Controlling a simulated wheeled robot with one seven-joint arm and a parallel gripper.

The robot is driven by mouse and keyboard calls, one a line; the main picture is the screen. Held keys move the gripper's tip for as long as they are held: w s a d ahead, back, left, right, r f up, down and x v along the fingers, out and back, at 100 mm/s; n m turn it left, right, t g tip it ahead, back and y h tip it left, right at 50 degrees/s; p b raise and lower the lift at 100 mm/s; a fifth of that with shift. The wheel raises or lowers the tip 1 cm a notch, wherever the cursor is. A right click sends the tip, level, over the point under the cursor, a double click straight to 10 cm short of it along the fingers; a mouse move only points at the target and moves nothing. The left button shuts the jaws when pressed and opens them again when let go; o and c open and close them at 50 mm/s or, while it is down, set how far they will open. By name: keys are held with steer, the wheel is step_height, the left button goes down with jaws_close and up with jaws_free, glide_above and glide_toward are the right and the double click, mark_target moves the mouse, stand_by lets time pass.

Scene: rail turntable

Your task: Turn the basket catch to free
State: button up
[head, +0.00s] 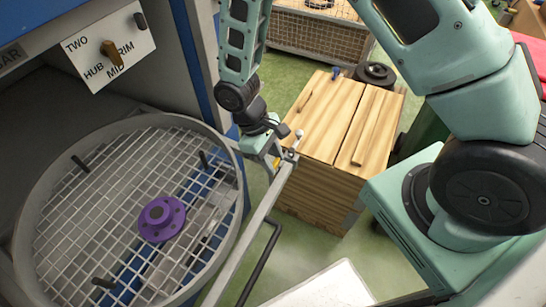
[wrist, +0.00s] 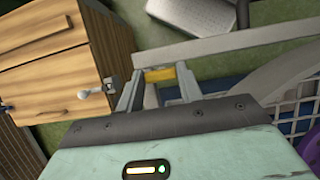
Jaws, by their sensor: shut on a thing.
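The round wire-mesh basket (head: 60,270) fills the lower left of the head view. A grey metal bar (head: 248,226) runs beside its right side. My gripper (head: 276,158) is at the bar's far end, with its jaws closed around a small yellow piece (wrist: 160,75), seen between the fingers in the wrist view. A small metal lever with a ball end (head: 299,134) sits just right of the gripper; it also shows left of the fingers in the wrist view (wrist: 85,94). I cannot tell which of these parts is the catch, or its setting.
A purple flanged disc (head: 161,219) lies in the basket among several dark pegs. A selector panel (head: 108,47) with a wooden knob is at upper left. A wooden crate (head: 335,120) stands close right of the gripper. Green floor shows between crate and bar.

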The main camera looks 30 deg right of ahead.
stand_by(0.4)
steer(key=o, duration=1)
steer(key=b+v, duration=0.2)
steer(key=v, duration=1.5)
steer(key=shift+s+r, duration=0.1)
steer(key=shift+r, duration=0.2)
